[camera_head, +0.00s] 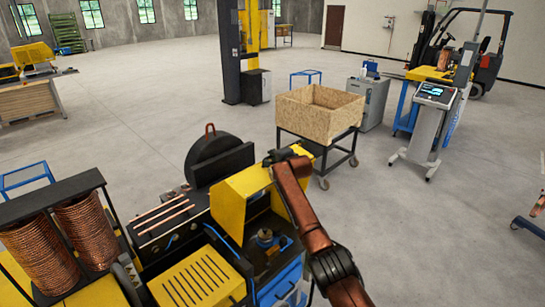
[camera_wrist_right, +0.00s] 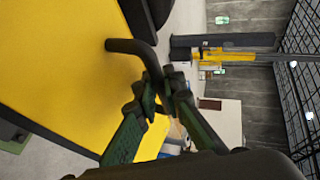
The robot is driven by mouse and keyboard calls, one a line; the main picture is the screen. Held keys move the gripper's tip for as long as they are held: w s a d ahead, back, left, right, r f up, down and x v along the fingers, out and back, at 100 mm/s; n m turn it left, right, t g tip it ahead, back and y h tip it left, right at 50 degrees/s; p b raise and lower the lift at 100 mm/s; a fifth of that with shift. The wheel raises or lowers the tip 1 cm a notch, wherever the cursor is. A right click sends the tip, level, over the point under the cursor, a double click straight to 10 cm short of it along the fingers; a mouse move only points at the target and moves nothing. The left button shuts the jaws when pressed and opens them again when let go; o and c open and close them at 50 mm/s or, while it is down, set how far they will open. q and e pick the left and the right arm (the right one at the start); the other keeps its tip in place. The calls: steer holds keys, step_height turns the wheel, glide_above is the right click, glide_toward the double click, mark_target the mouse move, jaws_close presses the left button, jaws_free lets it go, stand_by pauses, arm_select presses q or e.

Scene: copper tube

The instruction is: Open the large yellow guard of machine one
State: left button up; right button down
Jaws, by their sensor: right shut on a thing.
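The large yellow guard (camera_head: 240,190) is on the machine at the lower middle of the head view, with the machine's inner parts (camera_head: 267,240) showing beside and below it. In the right wrist view the guard (camera_wrist_right: 65,70) fills the left side as a broad yellow panel. A black bent handle (camera_wrist_right: 128,46) sticks out from its edge. My right gripper (camera_wrist_right: 168,88) is shut on the handle. In the head view my right gripper (camera_head: 283,157) is at the guard's upper right corner, its fingers small and partly hidden by my arm. My left gripper is not in view.
Copper coils (camera_head: 85,230) and copper tubes (camera_head: 162,213) are on the machine's left. A wooden crate (camera_head: 318,108) on a dark wheeled cart stands just behind the guard. A grey control stand (camera_head: 428,125) is at right. The floor to the right is largely clear.

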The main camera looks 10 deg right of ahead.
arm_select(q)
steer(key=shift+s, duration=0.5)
arm_select(e)
steer(key=shift+w, duration=0.1)
steer(key=c, duration=2)
jaws_free()
steer(key=shift+w, duration=0.1)
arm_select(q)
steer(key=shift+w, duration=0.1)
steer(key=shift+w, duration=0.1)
arm_select(e)
steer(key=shift+s, duration=0.25)
steer(key=shift+v, duration=5.85)
